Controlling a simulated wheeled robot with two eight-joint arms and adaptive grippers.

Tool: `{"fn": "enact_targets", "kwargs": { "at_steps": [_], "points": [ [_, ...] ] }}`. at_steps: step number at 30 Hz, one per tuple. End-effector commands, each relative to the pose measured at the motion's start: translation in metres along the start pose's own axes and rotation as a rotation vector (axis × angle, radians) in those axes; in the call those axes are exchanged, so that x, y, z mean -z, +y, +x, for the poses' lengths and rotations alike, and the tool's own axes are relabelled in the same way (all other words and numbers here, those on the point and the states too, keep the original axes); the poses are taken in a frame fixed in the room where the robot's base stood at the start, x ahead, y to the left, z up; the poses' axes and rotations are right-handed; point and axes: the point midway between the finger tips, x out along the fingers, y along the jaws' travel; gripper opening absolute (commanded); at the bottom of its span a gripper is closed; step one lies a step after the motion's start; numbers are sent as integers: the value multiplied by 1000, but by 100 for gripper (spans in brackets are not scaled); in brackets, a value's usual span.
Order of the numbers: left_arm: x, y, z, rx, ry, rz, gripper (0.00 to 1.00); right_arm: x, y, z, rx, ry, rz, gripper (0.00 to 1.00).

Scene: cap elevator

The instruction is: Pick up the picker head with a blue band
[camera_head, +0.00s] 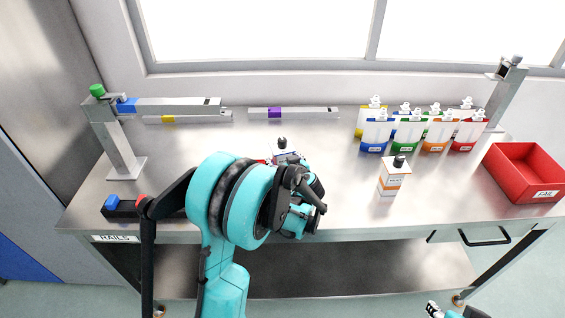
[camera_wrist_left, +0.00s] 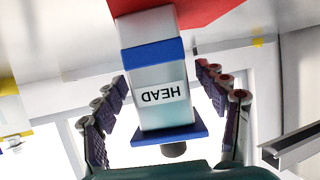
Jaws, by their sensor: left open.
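The picker head with a blue band (camera_wrist_left: 160,85) is a pale block labelled HEAD, with a blue flange and a dark knob at its lower end in the left wrist view. My left gripper (camera_wrist_left: 163,76) is open, one row of dark finger pads on each side of the head. Gaps show between the pads and the block. In the head view a small pale block with a dark knob (camera_head: 283,155), which looks like this head, stands just beyond my teal left arm, which partly hides it. A bit of my right arm shows at the bottom right edge; its jaw state is unclear.
A red FAIL bin (camera_head: 525,172) is at the right edge. A metal post (camera_head: 115,140) carries a rail at left. Bare tabletop lies between bottle and arm.

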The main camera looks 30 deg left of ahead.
Motion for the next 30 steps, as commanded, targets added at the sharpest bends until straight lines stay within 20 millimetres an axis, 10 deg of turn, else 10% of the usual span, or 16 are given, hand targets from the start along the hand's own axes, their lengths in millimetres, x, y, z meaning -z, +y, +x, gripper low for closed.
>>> {"fn": "enact_targets", "kwargs": {
  "at_steps": [8,16,30],
  "points": [
    [1,0,9,-1,0,-1,72,-1,0,2,0,0,0,45],
    [0,0,8,-1,-1,-1,4,-1,0,2,0,0,0,45],
    [15,0,3,-1,0,0,0,4,0,-5,0,0,0,45]
  ]
}}
